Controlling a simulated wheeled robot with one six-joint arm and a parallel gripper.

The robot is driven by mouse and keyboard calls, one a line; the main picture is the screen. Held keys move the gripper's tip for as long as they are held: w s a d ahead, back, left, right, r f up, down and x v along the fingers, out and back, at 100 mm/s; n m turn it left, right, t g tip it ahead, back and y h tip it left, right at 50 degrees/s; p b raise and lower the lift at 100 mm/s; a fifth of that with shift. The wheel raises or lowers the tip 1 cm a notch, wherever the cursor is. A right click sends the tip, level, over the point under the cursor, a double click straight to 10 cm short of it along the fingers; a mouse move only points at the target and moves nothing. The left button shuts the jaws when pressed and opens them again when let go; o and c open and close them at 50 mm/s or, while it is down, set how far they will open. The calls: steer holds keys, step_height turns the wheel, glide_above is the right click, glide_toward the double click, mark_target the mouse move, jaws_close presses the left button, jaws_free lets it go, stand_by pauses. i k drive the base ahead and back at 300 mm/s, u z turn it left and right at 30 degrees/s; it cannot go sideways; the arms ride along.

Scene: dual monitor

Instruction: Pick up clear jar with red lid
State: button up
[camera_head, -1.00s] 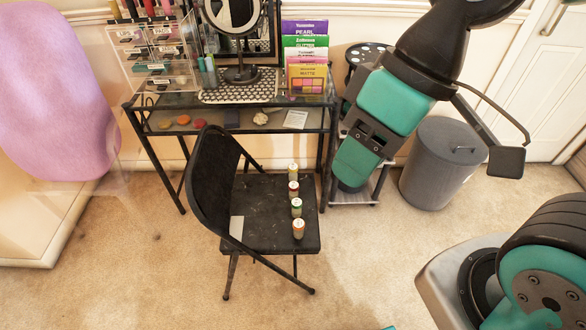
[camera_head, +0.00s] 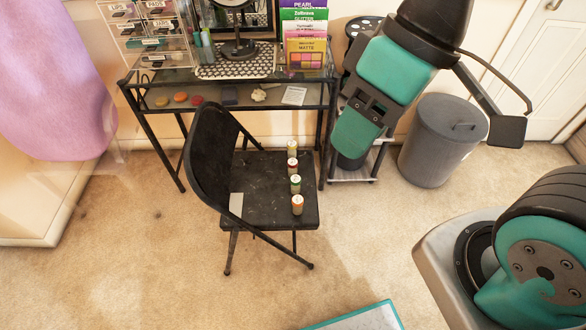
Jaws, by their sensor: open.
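Several small jars stand upright in a row on the black chair seat (camera_head: 262,207). The second from the back has a reddish lid (camera_head: 292,167); its label and contents are too small to make out. The jar at the back (camera_head: 291,149) looks yellowish, the third (camera_head: 295,184) green, and the front one (camera_head: 297,204) orange. My gripper (camera_head: 356,136), teal and black, comes down from the top, seen from the side, above and right of the jars in the picture. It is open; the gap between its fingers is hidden. It looks apart from the jars and empty.
The chair's backrest (camera_head: 208,165) rises left of the jars. A dark desk (camera_head: 150,105) with makeup boxes and a mirror (camera_head: 238,18) is behind. A grey bin (camera_head: 440,140) stands right, near a small cart (camera_head: 360,172). Carpet (camera_head: 130,240) is clear at left.

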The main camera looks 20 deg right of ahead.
mark_target(292, 162)
steer(key=k, duration=0.55)
steer(key=u, duration=0.7)
steer(key=i, duration=1.45)
steer(key=z, duration=0.8)
